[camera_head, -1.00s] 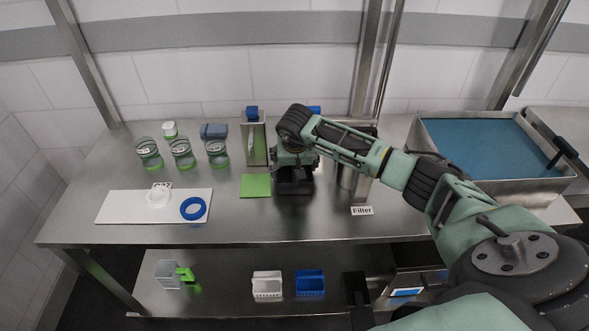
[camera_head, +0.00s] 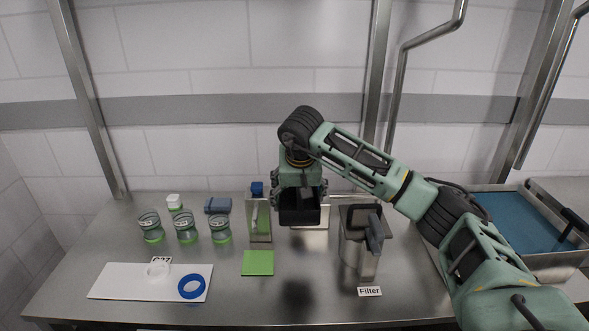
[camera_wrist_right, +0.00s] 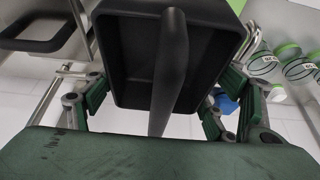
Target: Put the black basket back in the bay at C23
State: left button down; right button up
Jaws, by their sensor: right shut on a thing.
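The black basket (camera_head: 299,212) hangs from my right gripper (camera_head: 300,190), above the middle of the steel table. My right gripper is shut on it. In the right wrist view the basket (camera_wrist_right: 128,65) is between the green fingers, with its dark handle (camera_wrist_right: 172,60) running across its open inside. A shadow on the tabletop lies below it, so it is clear of the table. My left gripper is out of view. No bay marked C23 can be made out; a small label (camera_head: 161,260) at the white board is too blurred to read surely.
A steel jug (camera_head: 360,262) stands right of the basket, behind the "Filter" label (camera_head: 369,291). A green square (camera_head: 258,263), a white board (camera_head: 130,284) with a blue ring (camera_head: 192,287), and a blue-filled vat (camera_head: 520,222) are around.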

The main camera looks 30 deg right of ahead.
jog(key=shift+r, duration=0.3)
